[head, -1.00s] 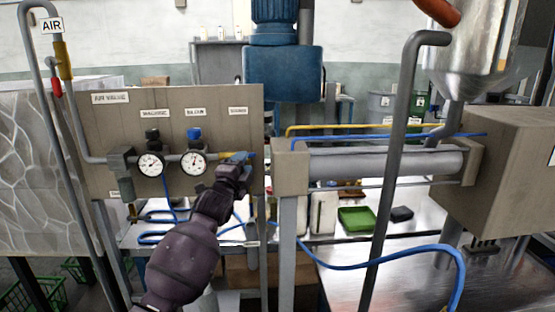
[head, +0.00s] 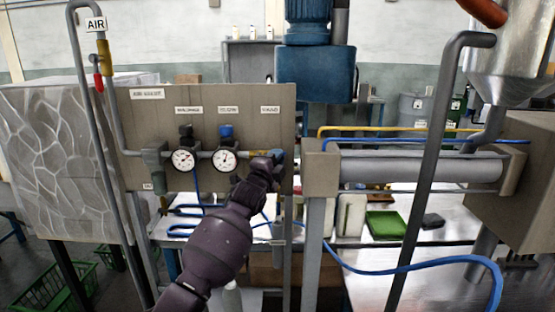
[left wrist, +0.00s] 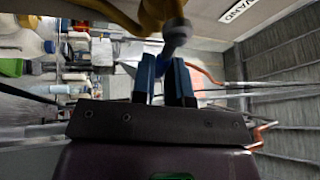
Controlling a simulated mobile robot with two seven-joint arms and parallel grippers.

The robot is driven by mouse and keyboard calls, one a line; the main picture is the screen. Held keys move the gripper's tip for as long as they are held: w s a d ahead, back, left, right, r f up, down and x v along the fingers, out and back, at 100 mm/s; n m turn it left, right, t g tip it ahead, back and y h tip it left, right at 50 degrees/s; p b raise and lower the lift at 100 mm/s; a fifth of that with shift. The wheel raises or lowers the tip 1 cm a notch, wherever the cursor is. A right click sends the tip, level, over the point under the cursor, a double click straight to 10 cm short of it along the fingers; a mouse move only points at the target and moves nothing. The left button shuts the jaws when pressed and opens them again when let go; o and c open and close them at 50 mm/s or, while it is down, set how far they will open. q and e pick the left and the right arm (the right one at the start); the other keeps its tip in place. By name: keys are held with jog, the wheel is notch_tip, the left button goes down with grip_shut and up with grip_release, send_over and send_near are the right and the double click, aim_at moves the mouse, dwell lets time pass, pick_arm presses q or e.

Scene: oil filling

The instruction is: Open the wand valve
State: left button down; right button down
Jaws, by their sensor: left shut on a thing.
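The wand valve (head: 281,155) sits at the right end of the grey-brown panel (head: 255,105), under the right-hand label (head: 270,110). My left gripper (head: 271,157) reaches up to the valve and covers most of the handle in the head view. In the left wrist view the two blue fingers of my left gripper (left wrist: 165,64) are shut on the handle. My right gripper is not in view.
Two gauges (head: 183,160) (head: 225,160) with black and blue knobs sit left of the valve. A grey cylinder (head: 420,168) lies to the right, behind an upright grey pipe (head: 425,180). A blue hose (head: 400,268) loops over the metal table.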

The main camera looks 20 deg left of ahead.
pick_arm(q)
jog(key=m+p, duration=0.1)
jog(key=f+m+g+p, duration=0.1)
jog(key=m, duration=0.1)
jog(key=shift+f+h+p, duration=0.1)
jog(key=shift+h+p, duration=0.25)
jog(key=shift+h, duration=0.05)
jog(key=c, duration=1.1)
grip_release()
jog(key=b+v, duration=0.1)
jog(key=v, duration=1.1)
